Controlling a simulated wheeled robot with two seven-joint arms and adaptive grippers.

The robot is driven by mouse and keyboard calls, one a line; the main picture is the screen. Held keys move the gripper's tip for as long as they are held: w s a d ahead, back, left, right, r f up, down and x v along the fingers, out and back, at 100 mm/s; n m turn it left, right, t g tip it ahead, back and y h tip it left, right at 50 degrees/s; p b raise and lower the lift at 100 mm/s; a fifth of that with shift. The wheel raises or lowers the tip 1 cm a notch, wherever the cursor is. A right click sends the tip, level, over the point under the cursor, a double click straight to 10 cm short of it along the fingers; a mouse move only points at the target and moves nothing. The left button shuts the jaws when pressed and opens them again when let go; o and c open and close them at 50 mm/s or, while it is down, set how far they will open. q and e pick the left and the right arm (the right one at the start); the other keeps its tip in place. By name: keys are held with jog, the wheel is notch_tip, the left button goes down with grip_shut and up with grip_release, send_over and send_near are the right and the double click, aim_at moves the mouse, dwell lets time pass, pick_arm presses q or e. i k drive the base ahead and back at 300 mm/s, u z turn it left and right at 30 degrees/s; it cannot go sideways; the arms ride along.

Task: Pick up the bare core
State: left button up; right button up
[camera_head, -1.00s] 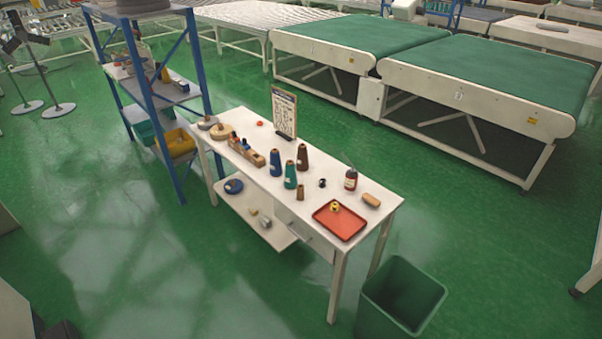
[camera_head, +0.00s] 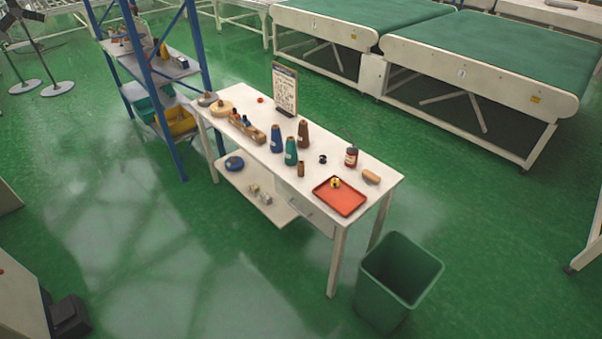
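A small bare brown cone, which looks like the bare core (camera_head: 301,169), stands upright on the white table (camera_head: 366,210) near its front edge. Behind it stand larger thread cones: a blue cone (camera_head: 276,140), a teal cone (camera_head: 290,153) and a brown cone (camera_head: 303,135). The teal cone is closest to the small one. Neither of my grippers is in view.
An orange-red tray (camera_head: 340,197) holds a small yellow item. A green bin (camera_head: 398,283) stands at the table's right end. The floor in front is clear.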

aim_at(300, 164)
jog(key=z, duration=0.15)
jog(key=k, duration=0.35)
jog(key=u, duration=1.15)
jog(key=i, duration=1.65)
jog(key=z, duration=0.35)
